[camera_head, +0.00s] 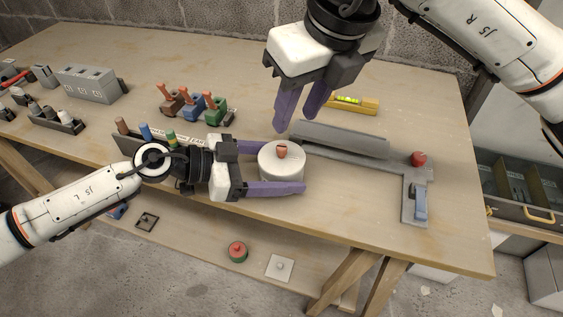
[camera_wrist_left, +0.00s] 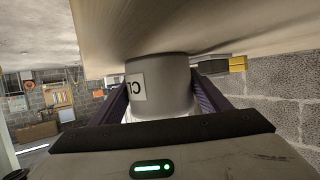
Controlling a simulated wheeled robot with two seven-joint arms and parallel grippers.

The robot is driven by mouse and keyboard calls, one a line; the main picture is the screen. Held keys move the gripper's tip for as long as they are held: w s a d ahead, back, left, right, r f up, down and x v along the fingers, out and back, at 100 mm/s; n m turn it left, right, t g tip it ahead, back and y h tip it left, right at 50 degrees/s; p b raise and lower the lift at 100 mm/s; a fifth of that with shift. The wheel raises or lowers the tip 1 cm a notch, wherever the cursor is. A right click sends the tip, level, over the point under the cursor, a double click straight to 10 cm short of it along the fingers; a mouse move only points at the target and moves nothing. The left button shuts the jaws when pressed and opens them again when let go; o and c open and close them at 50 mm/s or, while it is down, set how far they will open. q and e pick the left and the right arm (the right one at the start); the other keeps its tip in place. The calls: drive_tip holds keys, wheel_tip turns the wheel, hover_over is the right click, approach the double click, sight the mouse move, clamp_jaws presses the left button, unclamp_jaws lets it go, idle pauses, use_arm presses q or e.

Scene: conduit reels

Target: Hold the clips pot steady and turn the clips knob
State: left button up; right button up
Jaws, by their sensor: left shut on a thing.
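The clips pot (camera_head: 268,166) is a round white-grey pot standing near the front edge of the table. Its knob (camera_head: 282,152) is a small orange-red piece on top of the lid. My left gripper (camera_head: 285,169) is shut on the pot from the left, one purple finger along its front side. In the left wrist view the pot (camera_wrist_left: 174,85) sits between both fingers and shows part of a label with black letters. My right gripper (camera_head: 297,122) hangs above and behind the pot, apart from the knob. Its fingers are parted and empty.
A long grey metal fixture (camera_head: 340,139) with a red knob (camera_head: 418,158) lies right of the pot. A yellow level (camera_head: 355,105) lies behind it. Red, blue and green clamp-like items (camera_head: 193,105) stand left. A rack with coloured reels (camera_head: 145,135) adjoins my left wrist.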

sight(282, 146)
drive_tip(key=w+a+r+n+g+h, duration=0.1)
drive_tip(key=w+n+g, duration=0.1)
drive_tip(key=n, duration=1)
drive_tip(key=w+a+n+g+h, duration=0.1)
drive_tip(key=w+n, duration=0.1)
drive_tip(key=n, duration=1)
drive_tip(key=f, duration=1)
drive_tip(key=shift+s+a+f, duration=0.2)
drive_tip(key=shift+s+f, duration=0.05)
drive_tip(key=shift+f, duration=0.1)
clamp_jaws()
